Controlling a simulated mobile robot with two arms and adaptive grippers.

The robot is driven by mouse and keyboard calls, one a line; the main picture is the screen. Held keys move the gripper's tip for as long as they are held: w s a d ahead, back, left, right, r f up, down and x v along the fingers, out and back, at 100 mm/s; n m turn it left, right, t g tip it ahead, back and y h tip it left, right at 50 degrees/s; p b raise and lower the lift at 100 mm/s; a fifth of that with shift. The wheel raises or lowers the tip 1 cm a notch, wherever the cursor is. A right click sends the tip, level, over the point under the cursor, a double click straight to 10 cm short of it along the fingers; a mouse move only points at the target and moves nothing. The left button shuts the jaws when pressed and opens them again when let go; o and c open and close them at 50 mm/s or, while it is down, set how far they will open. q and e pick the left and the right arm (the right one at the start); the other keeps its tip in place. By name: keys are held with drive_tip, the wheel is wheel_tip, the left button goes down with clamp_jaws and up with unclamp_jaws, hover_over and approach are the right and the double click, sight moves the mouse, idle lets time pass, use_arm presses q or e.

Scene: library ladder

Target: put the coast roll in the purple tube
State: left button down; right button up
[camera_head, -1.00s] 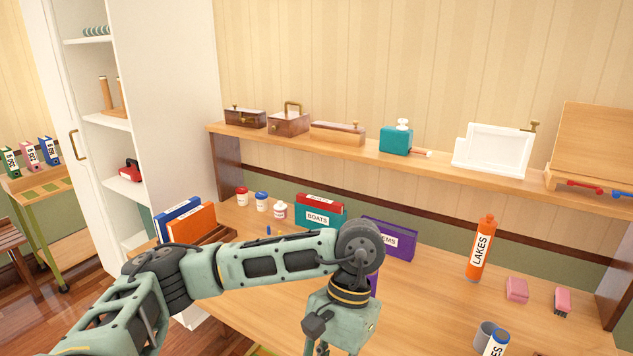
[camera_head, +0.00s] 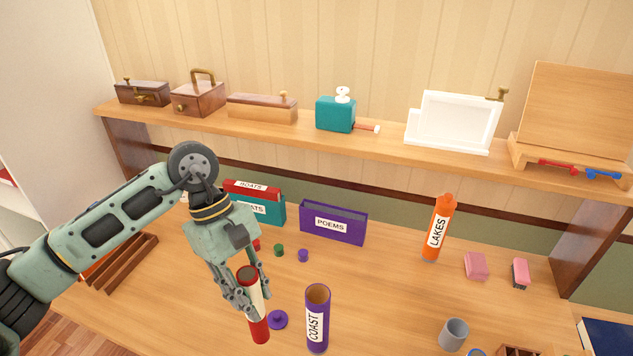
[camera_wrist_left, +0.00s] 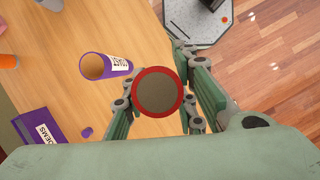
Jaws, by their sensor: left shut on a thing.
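My left gripper (camera_head: 252,299) is shut around a roll (camera_head: 259,329) with red ends and a pale middle. It holds the roll nearly upright, slightly tilted, over the desk. No lettering is readable on the roll; the fingers hide part of it. The roll's round end with its red rim (camera_wrist_left: 157,92) shows between the fingers (camera_wrist_left: 160,104) in the left wrist view. The purple tube (camera_head: 318,325), labelled COAST, stands upright and open-topped just right of the roll, apart from it. It also shows in the left wrist view (camera_wrist_left: 106,66). My right gripper is not in view.
A purple lid (camera_head: 277,320) lies on the desk between roll and tube. A purple POEMS box (camera_head: 333,223) stands behind, an orange LAKES tube (camera_head: 438,230) at back right. A grey cup (camera_head: 454,334) stands right of the tube. A shelf (camera_head: 385,144) runs along the wall.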

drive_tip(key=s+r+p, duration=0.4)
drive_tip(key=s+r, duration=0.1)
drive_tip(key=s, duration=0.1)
use_arm(q)
drive_tip(key=w+d+r+n+t+p, duration=0.1)
drive_tip(key=w+d+r+n+t, duration=0.55)
drive_tip(key=d+r+n, duration=0.65)
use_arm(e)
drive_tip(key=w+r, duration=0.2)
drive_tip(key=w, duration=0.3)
use_arm(q)
wheel_tip(320, 180, down, 16)
drive_tip(key=w+a+g+b, duration=0.1)
drive_tip(key=b, duration=0.4)
drive_tip(key=shift+a+f+n+h+b, duration=0.25)
drive_tip(key=shift+a+n+h+b, duration=0.05)
drive_tip(key=shift+b, duration=0.1)
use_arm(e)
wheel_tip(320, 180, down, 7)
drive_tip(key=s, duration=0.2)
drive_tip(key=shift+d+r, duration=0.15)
use_arm(q)
drive_tip(key=shift+g, duration=0.25)
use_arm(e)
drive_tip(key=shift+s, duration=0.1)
use_arm(q)
drive_tip(key=c, duration=1.3)
unclamp_jaws()
drive_tip(key=shift+c, duration=0.2)
